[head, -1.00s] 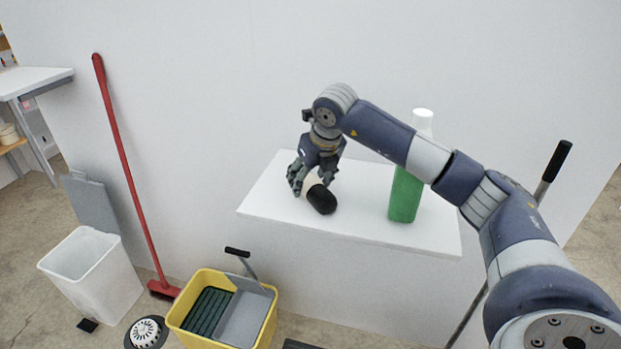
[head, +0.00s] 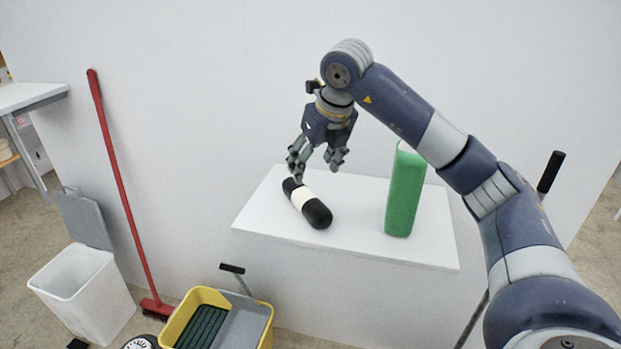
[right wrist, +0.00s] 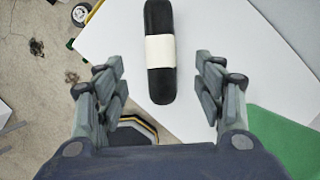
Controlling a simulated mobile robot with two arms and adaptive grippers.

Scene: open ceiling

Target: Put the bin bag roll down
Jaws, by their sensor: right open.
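The bin bag roll (head: 304,200) is black with a cream band around its middle. It lies on its side on the white shelf (head: 350,240), toward the left part. In the right wrist view the roll (right wrist: 160,50) lies whole beyond the open fingertips, free of them. My right gripper (head: 318,168) is open and empty, above the roll and apart from it. It also shows in the right wrist view (right wrist: 160,85) with its fingers spread wide. My left gripper is not in view.
Below are a yellow mop bucket (head: 268,335), a white bin (head: 85,295) and a red broom (head: 122,195) against the wall. The shelf between roll and bottle is clear.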

